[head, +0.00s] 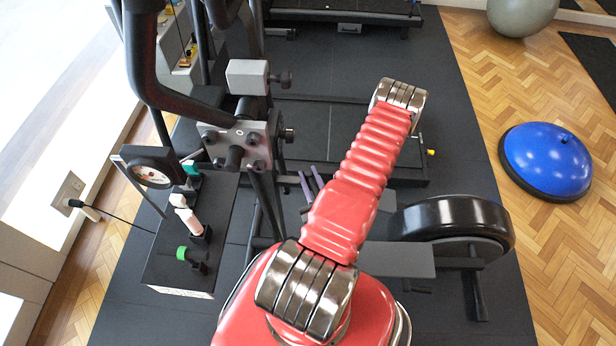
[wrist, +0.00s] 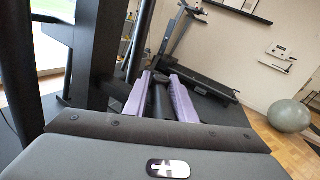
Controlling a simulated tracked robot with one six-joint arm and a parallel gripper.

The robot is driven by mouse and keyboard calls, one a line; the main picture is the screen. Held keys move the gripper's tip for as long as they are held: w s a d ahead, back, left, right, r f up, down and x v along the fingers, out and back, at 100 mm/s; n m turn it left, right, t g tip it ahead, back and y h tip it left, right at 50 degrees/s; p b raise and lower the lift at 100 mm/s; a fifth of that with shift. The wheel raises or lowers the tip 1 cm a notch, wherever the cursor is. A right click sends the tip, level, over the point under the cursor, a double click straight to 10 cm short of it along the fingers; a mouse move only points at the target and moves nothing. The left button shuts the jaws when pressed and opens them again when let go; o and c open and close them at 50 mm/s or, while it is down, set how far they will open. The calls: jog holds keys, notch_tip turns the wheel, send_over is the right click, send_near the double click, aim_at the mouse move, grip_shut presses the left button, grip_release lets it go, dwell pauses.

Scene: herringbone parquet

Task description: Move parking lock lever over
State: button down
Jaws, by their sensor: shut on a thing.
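My gripper's two purple fingers (wrist: 160,84) point away from the wrist camera, one on each side of a dark, rounded bar, which appears to be the parking lock lever (wrist: 159,103). The fingers are shut on it. The lever's far end and its mount cannot be made out. In the head view, the purple fingers of my gripper (head: 311,183) show small, just left of my red arm, among the black frame parts of an exercise machine. My arm hides much of what lies around them.
A black control box (head: 165,255) with a green knob (head: 182,253) and a round gauge (head: 152,167) stands at left. A black roller wheel (head: 452,218) is at right. Black machine posts (wrist: 97,60) rise close left of my gripper. A blue balance dome (head: 546,160) sits on the parquet.

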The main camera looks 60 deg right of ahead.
jog(key=shift+w+f, duration=0.1)
jog(key=c, duration=1.6)
grip_release()
jog(key=shift+c, duration=0.2)
